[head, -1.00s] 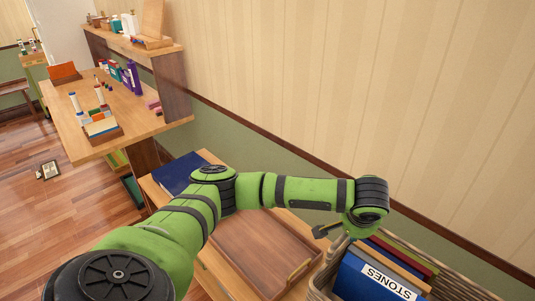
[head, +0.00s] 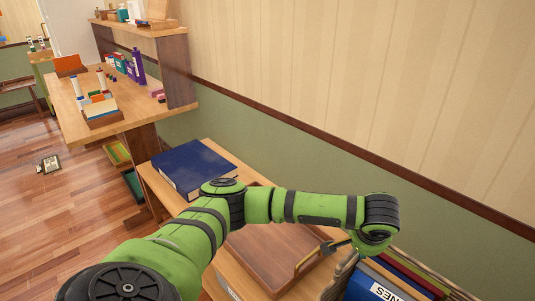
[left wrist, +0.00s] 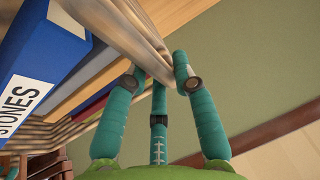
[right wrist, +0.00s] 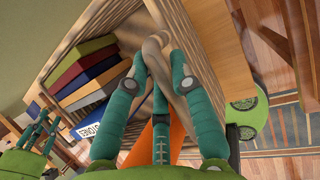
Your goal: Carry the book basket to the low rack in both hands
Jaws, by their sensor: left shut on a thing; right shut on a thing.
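The wicker book basket (head: 345,274) is at the bottom right of the head view, mostly cut off, with several upright books inside. A blue book (head: 378,284) in it has a white label, reading STONES in the left wrist view (left wrist: 30,75). My right gripper (right wrist: 157,72) is shut on the opposite part of the rim and shows only in the right wrist view. I cannot tell which furniture is the low rack.
A low wooden unit (head: 158,190) stands along the wall, holding a large blue book (head: 193,165) and a brown tray (head: 275,248) close beside the basket. A desk (head: 70,102) with a shelf stands beyond. Wood floor (head: 90,215) is open at the left.

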